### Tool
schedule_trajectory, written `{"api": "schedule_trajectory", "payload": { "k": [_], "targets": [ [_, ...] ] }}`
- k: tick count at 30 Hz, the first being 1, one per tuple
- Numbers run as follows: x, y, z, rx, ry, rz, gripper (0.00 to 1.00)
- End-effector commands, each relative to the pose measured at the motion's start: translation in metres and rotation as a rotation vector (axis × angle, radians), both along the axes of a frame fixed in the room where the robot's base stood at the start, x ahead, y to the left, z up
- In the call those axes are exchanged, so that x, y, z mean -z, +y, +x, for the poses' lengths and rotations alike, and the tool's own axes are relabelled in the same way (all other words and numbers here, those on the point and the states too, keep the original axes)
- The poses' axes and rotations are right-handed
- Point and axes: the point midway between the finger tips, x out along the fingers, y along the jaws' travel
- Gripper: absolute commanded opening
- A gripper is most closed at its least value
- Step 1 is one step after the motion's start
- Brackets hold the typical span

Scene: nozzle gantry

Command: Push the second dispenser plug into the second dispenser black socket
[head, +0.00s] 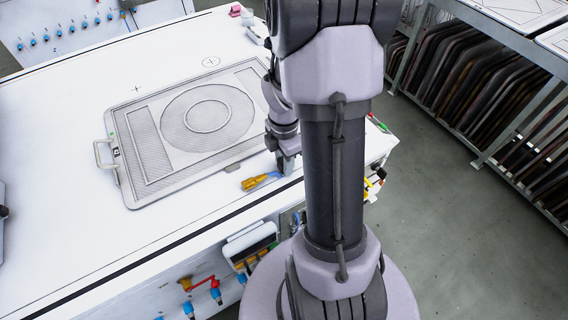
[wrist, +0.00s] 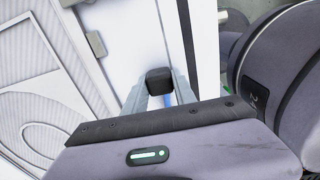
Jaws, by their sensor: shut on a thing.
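My gripper (head: 287,166) points down low over the front edge of the white table, towards its right end. In the wrist view, its two grey fingers (wrist: 160,92) are shut on a small black block, which I take to be the plug (wrist: 159,78). A strip of blue shows between the fingers just below the block. I cannot tell whether the block touches anything beyond the fingers. The black socket cannot be made out in either view; my arm covers part of the table front in the head view.
A yellow-handled tool with a blue end (head: 256,182) lies left of my gripper. A framed screen (head: 185,128) with a handle lies on the white table (head: 60,200). Blue-tipped fittings (head: 215,291) and a red valve (head: 203,283) sit on the table front. A rack (head: 480,75) stands at right.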

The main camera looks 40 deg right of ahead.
Motion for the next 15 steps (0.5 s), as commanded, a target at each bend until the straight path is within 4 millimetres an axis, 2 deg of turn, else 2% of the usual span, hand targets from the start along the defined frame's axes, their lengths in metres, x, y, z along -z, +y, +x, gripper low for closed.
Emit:
{"api": "schedule_trajectory", "payload": {
  "k": [8, 11, 15],
  "targets": [
    [-0.003, 0.000, 0.000, 0.000, 0.000, 0.000, 0.00],
    [-0.011, 0.000, 0.000, 0.000, -0.001, 0.000, 0.00],
    [-0.032, 0.000, 0.001, 0.000, -0.002, -0.001, 0.00]
  ]
}}
